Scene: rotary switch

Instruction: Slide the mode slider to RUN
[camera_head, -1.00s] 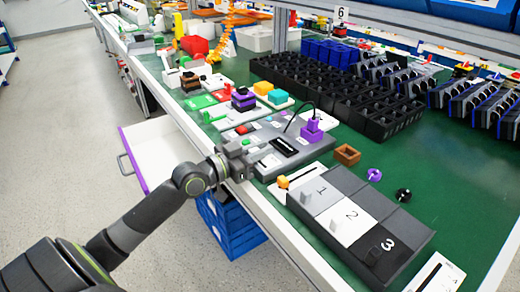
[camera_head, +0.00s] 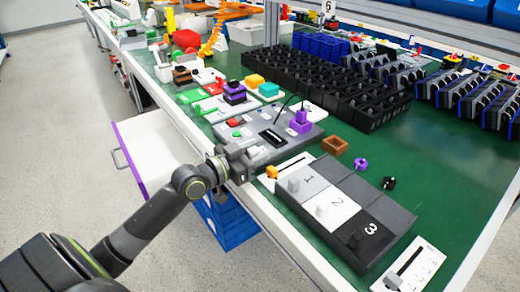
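My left gripper (camera_head: 242,162) is at the table's front edge, beside the near corner of a grey control panel (camera_head: 300,135); its finger opening is too small to tell. The panel carries a black slotted strip (camera_head: 272,138), a green button and a red part. A white plate with an orange knob (camera_head: 271,171) lies just right of the gripper. No RUN label is readable, so I cannot tell which is the mode slider. My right gripper is not in view.
A block with sections 1, 2 and 3 (camera_head: 340,206) stands right of the gripper. A purple plug block (camera_head: 300,122) with a cable sits on the panel. Black bins (camera_head: 340,90) stand behind. An open white drawer (camera_head: 150,150) juts out below the table.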

